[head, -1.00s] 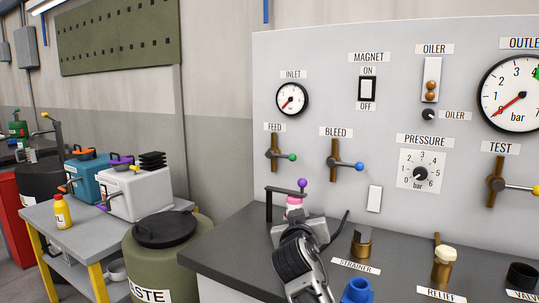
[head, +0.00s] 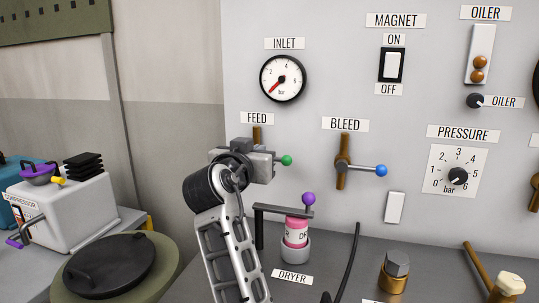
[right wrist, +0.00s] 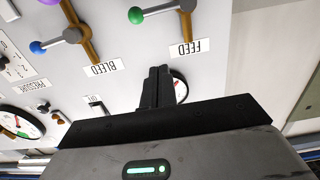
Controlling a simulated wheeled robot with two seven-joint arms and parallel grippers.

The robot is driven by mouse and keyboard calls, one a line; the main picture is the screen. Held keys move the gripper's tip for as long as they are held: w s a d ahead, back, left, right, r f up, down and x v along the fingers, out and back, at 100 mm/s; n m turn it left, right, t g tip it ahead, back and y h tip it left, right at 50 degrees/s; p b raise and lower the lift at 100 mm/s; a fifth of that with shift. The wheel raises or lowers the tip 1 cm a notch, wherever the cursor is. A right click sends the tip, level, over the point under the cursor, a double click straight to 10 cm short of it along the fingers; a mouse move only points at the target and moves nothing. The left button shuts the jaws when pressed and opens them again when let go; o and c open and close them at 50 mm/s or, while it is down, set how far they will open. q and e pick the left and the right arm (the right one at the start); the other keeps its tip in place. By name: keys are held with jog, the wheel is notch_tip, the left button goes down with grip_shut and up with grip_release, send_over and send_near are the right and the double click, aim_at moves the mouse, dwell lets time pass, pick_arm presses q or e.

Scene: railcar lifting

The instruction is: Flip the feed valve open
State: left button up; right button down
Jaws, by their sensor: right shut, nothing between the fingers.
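The feed valve has a vertical brown pipe (head: 257,133) and a lever ending in a green ball (head: 286,160). Its lever points right, across the pipe. In the head view my right gripper (head: 250,160) is in front of the valve and hides its hub and most of its lever. In the upside-down right wrist view, the shut, empty fingers (right wrist: 158,75) point at the panel near the FEED label (right wrist: 190,47). The green ball (right wrist: 136,15) is beyond the fingertips, with a visible gap in the picture. My left gripper is not in view.
The bleed valve (head: 342,166) with a blue ball is to the right. The inlet gauge (head: 283,78) is above, its needle low. A pink dryer (head: 296,233) with a purple-ended lever stands on the bench below. A drum (head: 105,268) stands at lower left.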

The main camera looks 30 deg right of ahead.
pick_arm(q)
jog(key=p, duration=0.1)
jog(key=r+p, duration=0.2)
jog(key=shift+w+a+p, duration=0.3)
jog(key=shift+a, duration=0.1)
pick_arm(e)
jog(key=w+d+f, duration=0.4)
jog(key=w+d, duration=0.3)
jog(key=d, duration=0.1)
jog(key=shift+f, duration=0.2)
